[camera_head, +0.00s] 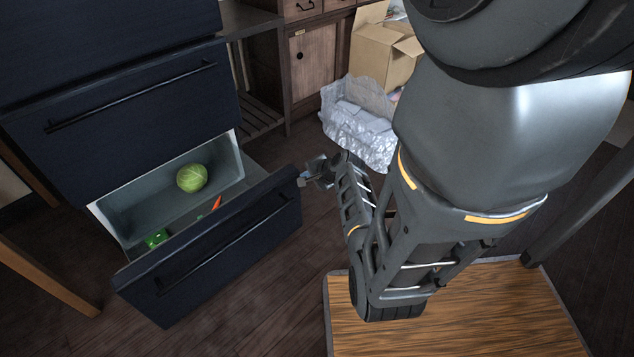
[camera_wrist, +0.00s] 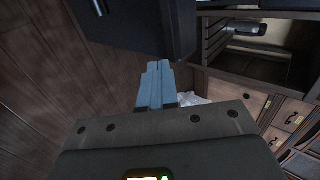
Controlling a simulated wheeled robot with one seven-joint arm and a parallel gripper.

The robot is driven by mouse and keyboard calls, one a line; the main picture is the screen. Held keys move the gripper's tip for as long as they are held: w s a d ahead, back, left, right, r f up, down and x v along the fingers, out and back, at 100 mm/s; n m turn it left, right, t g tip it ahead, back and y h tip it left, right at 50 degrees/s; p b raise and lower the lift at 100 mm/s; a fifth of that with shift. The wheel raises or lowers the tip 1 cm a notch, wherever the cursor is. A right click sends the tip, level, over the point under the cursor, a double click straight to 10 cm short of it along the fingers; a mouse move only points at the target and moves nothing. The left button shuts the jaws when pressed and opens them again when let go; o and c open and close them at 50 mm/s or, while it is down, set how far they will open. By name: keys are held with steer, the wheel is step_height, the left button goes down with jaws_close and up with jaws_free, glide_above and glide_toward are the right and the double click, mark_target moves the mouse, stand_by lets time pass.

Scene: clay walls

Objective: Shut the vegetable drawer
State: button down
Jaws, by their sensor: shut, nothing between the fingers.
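The vegetable drawer (camera_head: 235,262) is the dark lower drawer of the cabinet and stands pulled out. Its pale inside shows a green cabbage (camera_head: 192,178), an orange carrot (camera_head: 216,204) and a green vegetable (camera_head: 157,239). A long bar handle runs along its front. My gripper (camera_head: 303,179) is beside the right end of the drawer front, near its top corner. In the wrist view the blue-grey fingers (camera_wrist: 158,68) are together and empty, and their tips are close to the dark panel (camera_wrist: 135,25). I cannot tell whether they touch it.
The closed dark drawer (camera_head: 130,115) sits above the open one. Plastic-wrapped goods (camera_head: 358,125) and a cardboard box (camera_head: 382,52) stand behind my arm. A wooden cabinet (camera_head: 318,60) is at the back. A wood-grain surface (camera_head: 480,325) is at the front right. The floor before the drawer is clear.

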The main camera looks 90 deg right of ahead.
steer(key=shift+w+d, duration=0.4)
steer(key=shift+d, duration=0.05)
